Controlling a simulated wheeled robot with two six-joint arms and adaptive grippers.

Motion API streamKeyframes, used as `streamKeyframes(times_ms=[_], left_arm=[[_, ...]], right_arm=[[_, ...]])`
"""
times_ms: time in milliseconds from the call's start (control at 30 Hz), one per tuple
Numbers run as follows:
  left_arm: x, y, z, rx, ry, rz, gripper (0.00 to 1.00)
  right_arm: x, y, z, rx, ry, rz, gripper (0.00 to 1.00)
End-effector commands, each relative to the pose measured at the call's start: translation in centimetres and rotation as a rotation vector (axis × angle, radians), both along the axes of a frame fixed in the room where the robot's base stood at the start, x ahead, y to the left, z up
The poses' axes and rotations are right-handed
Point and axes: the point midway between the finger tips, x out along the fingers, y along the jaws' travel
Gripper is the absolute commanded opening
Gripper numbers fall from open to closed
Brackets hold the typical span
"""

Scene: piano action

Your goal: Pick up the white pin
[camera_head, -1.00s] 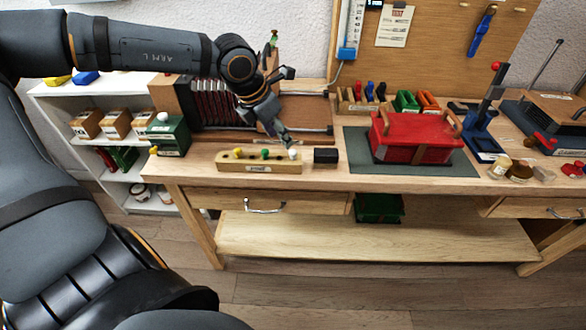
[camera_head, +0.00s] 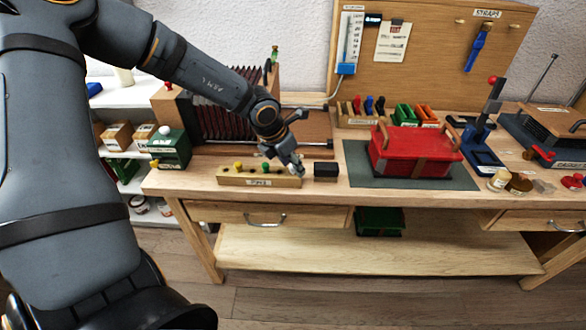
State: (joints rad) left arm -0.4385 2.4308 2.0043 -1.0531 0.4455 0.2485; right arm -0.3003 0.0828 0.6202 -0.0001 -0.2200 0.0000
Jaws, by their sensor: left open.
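A wooden pin block (camera_head: 225,180) with a label lies near the front edge of the workbench. A yellow pin (camera_head: 237,166) and a green pin (camera_head: 265,166) stand in its top. My left gripper (camera_head: 292,167) is open, pointing down over the right end of the block. The white pin is at that end, largely hidden by the fingers; I cannot tell whether they touch it. My right gripper is out of view.
A small black block (camera_head: 326,170) lies just right of the pin block. A red toolbox (camera_head: 415,152) stands on a dark mat (camera_head: 365,178). A green box (camera_head: 170,148) is to the left. Bellows (camera_head: 225,112) stand behind.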

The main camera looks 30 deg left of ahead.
Motion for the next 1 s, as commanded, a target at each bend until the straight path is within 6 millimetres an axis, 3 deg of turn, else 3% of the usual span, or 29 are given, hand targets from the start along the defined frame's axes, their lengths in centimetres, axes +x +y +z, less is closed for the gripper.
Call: streamKeyframes(times_ms=[67,400,767,1000], left_arm=[[0.0,0.0,0.0,0.0,0.0,0.0,0.47],[0.0,0.0,0.0,0.0,0.0,0.0,0.03],[0.0,0.0,0.5,0.0,-0.002,0.0,0.02],[-0.7,-0.5,4.3,-0.002,-0.007,-0.002,0.02]], right_arm=[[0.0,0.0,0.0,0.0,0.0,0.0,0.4],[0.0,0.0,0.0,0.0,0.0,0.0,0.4],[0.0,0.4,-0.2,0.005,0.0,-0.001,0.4],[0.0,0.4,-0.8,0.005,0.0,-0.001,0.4]])
